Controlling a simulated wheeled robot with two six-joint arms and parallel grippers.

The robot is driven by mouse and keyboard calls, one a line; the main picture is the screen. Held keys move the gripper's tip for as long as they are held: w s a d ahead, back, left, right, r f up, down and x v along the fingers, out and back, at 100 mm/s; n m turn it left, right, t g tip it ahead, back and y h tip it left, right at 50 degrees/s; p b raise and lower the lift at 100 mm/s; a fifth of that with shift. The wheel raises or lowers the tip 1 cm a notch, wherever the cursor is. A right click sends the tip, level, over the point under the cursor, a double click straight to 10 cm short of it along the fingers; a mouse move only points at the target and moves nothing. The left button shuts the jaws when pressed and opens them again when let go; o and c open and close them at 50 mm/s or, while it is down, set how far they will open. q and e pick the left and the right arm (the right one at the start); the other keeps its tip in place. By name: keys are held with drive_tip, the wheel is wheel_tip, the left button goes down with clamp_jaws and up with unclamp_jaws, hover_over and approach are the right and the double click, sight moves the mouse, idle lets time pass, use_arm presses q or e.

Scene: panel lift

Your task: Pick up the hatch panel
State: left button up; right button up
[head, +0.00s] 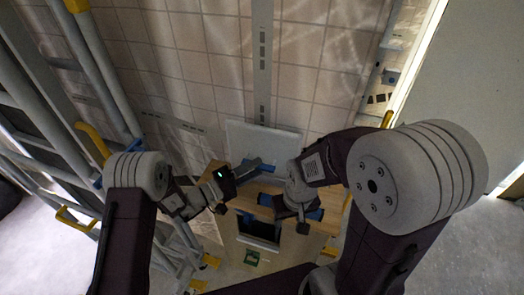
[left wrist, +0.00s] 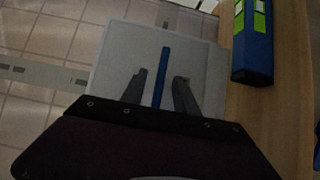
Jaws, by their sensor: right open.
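The hatch panel (head: 240,135) is a flat pale grey sheet, seen beyond my left gripper (head: 252,167) in the head view. In the left wrist view the panel (left wrist: 120,55) fills the middle and carries a straight blue bar handle (left wrist: 164,62). My left gripper's two grey fingers (left wrist: 158,88) are apart, with the blue bar showing between them. I see a gap on both sides of the bar; the depth between fingers and bar is hard to judge. My right gripper (head: 303,224) is open over the wooden surface, partly hidden by its own wrist.
A wooden surface (left wrist: 285,110) lies right of the panel. A blue box with bright green patches (left wrist: 253,45) is on it. Pale metal rails with yellow parts (head: 75,55) stand at the left. A tiled area (head: 200,70) lies beyond, and a pale wall (head: 475,80) stands at the right.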

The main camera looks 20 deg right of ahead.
use_arm(q)
drive_tip(key=shift+x, duration=1.4)
drive_tip(key=shift+a, duration=0.15)
clamp_jaws()
